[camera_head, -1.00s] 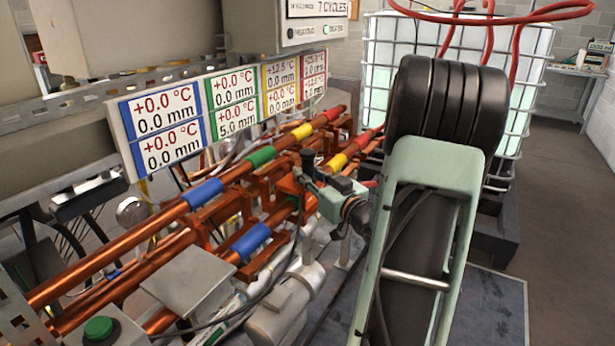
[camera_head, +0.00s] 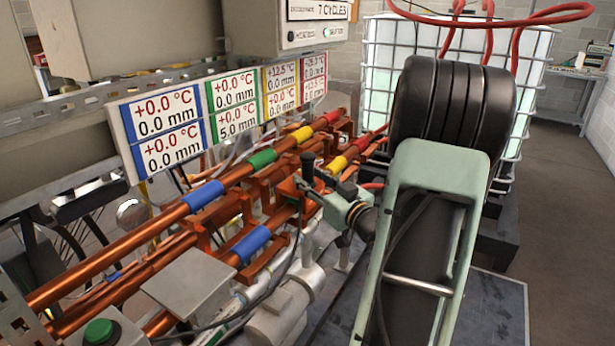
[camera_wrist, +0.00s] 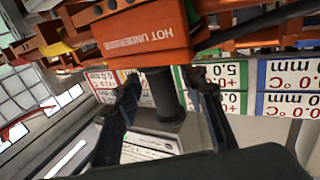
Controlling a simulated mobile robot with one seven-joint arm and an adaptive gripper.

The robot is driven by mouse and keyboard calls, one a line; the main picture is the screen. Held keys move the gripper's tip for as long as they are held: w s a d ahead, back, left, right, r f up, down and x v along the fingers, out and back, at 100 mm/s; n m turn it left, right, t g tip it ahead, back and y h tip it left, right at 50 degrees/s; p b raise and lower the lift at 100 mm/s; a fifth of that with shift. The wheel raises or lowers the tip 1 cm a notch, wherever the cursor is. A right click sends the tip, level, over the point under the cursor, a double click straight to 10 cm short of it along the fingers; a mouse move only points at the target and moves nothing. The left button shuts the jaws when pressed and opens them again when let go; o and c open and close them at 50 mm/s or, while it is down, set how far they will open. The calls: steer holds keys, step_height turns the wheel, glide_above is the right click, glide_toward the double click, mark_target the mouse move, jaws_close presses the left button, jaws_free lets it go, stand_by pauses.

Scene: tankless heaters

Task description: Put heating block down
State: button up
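The heating block (camera_head: 286,189) is orange with an upright black handle (camera_head: 307,168). It is at the front copper pipe, between the pipe's blue band and yellow band. In the wrist view the block (camera_wrist: 150,33) shows the words HOT UNDERNEATH, and its black handle (camera_wrist: 164,92) ends in a wide round knob. My gripper (camera_wrist: 163,82) has one finger on each side of the handle, with gaps visible between them and it; it looks open. In the head view my gripper (camera_head: 318,196) reaches the block from the right. The block's contact with the pipe is hidden.
Another copper pipe (camera_head: 130,244) with coloured bands runs behind. A display panel (camera_head: 165,128) with temperature readings stands above the pipes. A grey box with a green button (camera_head: 99,328) is at the lower left. A white caged tank (camera_head: 385,45) stands behind my arm.

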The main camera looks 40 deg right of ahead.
steer(key=s, duration=1)
steer(key=shift+s+a, duration=0.2)
steer(key=shift+a, duration=0.25)
